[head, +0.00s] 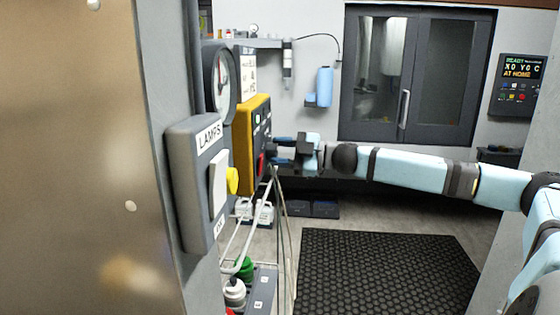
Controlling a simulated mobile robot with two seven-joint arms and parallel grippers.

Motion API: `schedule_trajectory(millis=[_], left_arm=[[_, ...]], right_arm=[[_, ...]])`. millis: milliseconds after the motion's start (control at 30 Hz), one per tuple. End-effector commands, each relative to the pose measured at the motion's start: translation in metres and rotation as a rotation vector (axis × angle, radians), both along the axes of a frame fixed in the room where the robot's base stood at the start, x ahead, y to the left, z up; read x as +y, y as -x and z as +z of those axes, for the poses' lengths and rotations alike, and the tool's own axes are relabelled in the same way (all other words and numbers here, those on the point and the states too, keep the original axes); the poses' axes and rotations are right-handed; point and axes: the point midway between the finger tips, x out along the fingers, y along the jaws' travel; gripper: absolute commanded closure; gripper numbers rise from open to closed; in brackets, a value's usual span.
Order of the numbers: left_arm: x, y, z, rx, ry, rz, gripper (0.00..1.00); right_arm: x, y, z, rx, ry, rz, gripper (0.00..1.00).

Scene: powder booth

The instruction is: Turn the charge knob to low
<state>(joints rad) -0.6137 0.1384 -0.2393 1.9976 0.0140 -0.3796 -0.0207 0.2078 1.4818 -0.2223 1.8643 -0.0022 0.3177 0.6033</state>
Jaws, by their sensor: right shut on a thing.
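In the head view a yellow-edged control box (243,148) with a dark front is seen at a steep angle on the wall panel at centre left. My right gripper (276,151) reaches in from the right and is shut at the box's front. The knob it holds is mostly hidden by the fingers, and its setting cannot be read. A red part (261,165) shows on the box just below the fingers. My left gripper is not in view.
A grey LAMPS switch box (197,185) with a yellow button stands out nearer to me. A round gauge (219,83) is above. White hoses (252,225) hang below the box. A black mat (385,270) covers the floor at right, with clear room above it.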

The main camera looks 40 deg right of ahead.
Motion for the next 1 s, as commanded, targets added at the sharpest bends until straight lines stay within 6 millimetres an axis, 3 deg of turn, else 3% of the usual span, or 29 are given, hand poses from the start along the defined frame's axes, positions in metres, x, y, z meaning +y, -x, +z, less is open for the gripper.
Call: schedule_trajectory(millis=[500,1000], left_arm=[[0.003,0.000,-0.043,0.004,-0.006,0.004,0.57],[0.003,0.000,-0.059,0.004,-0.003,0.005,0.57]], right_arm=[[-0.001,0.000,-0.003,-0.306,0.379,-0.001,0.81],[0.000,0.000,-0.002,-0.508,0.633,0.001,0.81]])
